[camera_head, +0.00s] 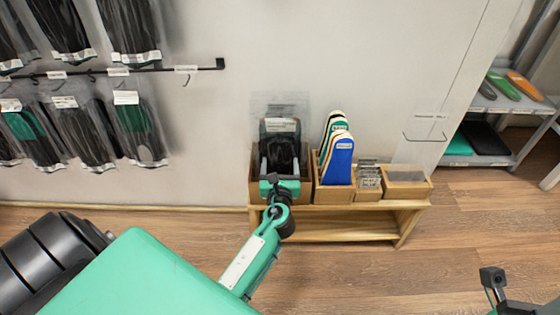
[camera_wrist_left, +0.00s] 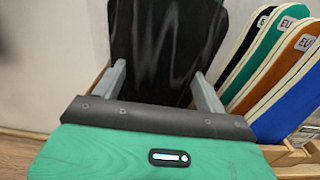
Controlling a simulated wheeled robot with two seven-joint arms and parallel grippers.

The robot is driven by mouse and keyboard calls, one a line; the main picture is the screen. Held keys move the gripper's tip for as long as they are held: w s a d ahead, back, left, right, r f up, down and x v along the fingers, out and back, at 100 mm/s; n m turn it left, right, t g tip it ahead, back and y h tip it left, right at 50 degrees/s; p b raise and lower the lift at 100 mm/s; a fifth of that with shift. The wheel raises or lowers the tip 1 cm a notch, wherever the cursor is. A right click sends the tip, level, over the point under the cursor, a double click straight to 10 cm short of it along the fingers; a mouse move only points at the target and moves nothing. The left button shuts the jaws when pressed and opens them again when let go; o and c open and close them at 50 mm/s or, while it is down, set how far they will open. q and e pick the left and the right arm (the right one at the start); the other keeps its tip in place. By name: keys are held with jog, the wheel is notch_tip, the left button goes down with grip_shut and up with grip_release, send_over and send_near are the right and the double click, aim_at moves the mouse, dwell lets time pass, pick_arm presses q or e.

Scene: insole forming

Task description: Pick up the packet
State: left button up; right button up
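The packet (camera_head: 280,150), a clear bag around a dark insole with a white label near its top, stands upright in a cardboard box (camera_head: 305,190) on the low wooden bench. In the left wrist view the packet (camera_wrist_left: 165,45) fills the upper middle as a glossy black sheet. My left gripper (camera_head: 281,172) is at the front of this box. Its two grey fingers (camera_wrist_left: 162,88) are spread wide, one at each side of the packet's lower part. I cannot tell whether they touch it.
Beside it on the bench (camera_head: 340,228) stand a box of blue, green and orange insoles (camera_head: 340,158) and two smaller boxes. Bagged insoles (camera_head: 137,130) hang on the wall at left. A grey shelf (camera_head: 490,158) stands at right. The floor in front is clear.

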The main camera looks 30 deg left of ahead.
pick_arm(q)
jog(key=shift+c, duration=1)
